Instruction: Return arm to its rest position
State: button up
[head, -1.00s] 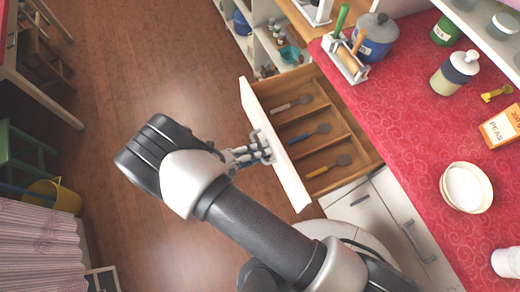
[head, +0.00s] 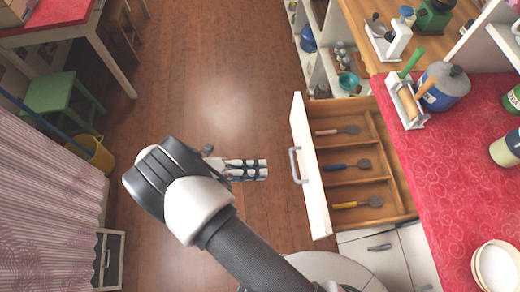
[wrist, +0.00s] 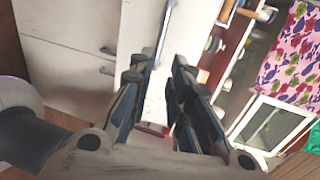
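My gripper (head: 266,169) is over the wooden floor, left of the open drawer. It is empty, and a gap separates it from the drawer handle (head: 294,165). In the wrist view my gripper (wrist: 168,65) shows its two fingers apart with nothing between them. The drawer (head: 319,185) is pulled out, with a white front and a wooden inside. Its compartments hold a pink-handled utensil (head: 338,131), a blue-handled one (head: 347,165) and a yellow-handled one (head: 358,203). My arm is bent, with its elbow at the lower middle.
A green stool (head: 60,105), a yellow bucket (head: 95,153) and a pink curtain (head: 45,200) are at left. The floor (head: 215,90) between is clear.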

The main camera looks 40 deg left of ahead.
dwell(0.4)
jog(key=w+d+r+m+g+y, duration=0.1)
jog(key=w+d+r+m+g, duration=0.55)
jog(key=d+r+m, duration=0.35)
jog(key=w+d+r+m+g+y, duration=0.1)
jog(key=w+d+r+m+g, duration=0.55)
jog(key=r+m, duration=0.5)
jog(key=s+d+r+m+t+y, duration=0.2)
jog(key=d+r+m, duration=0.1)
jog(key=d+m, duration=0.3)
jog(key=s+d+r+m+t+y, duration=0.1)
jog(key=s+d+r+m+y, duration=0.2)
jog(key=d+m, duration=0.4)
jog(key=s+d+r+m+t+y, duration=0.2)
jog(key=d+m, duration=0.5)
jog(key=m, duration=0.5)
jog(key=shift+s+d+r+t+y, duration=0.3)
jog(key=shift+s+r, duration=0.2)
jog(key=shift+r, duration=0.25)
